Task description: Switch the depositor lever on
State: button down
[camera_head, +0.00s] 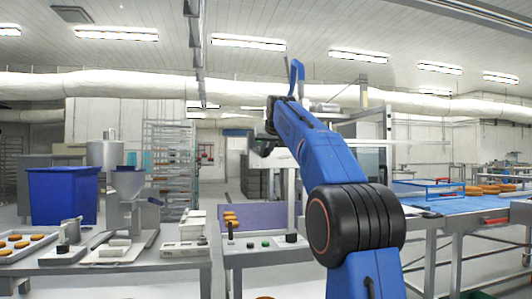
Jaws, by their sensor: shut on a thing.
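My blue arm rises from the lower right, and its dark end with my gripper (263,147) is above the middle table, small and partly hidden by the arm. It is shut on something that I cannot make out. A metal hopper machine (128,188), which looks like the depositor, stands on the left table. A small dark upright lever (230,231) stands on the edge of the middle table, below and left of my gripper and apart from it. I cannot tell whether it is the depositor lever, or its setting.
A blue bin (63,196) stands behind the left table, with a tray of brown rounds (22,244) in front. More rounds (231,218) lie on the purple belt (262,215). A blue conveyor (470,204) is on the right. A rack (168,165) stands behind.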

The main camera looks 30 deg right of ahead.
jog(key=c, duration=1.7)
grip_release()
jog(key=shift+w, duration=0.1)
jog(key=v, duration=1.7)
jog(key=shift+r, duration=0.15)
jog(key=s+a+f+n+g+y, duration=0.1)
jog(key=s+a+f, duration=0.4)
jog(key=f, duration=0.4)
jog(key=s+a+f+g, duration=0.1)
jog(key=s+a+f, duration=0.3)
jog(key=s+f, duration=0.45)
jog(key=s+a+f+n+g+y, duration=0.1)
jog(key=s+a+f, duration=0.3)
jog(key=f, duration=0.6)
jog(key=s+a+f+g, duration=0.1)
jog(key=s+a+f, duration=0.1)
jog(key=s+f, duration=0.5)
jog(key=s+a+f+g, duration=0.1)
jog(key=s+f, duration=0.6)
jog(key=f, duration=0.8)
jog(key=s+a+f+n+g+y, duration=0.1)
jog(key=s+a+f, duration=0.2)
jog(key=s+f, duration=0.5)
notch_tip(320, 180, down, 3)
jog(key=shift+f+g, duration=0.1)
jog(key=shift+g, duration=0.2)
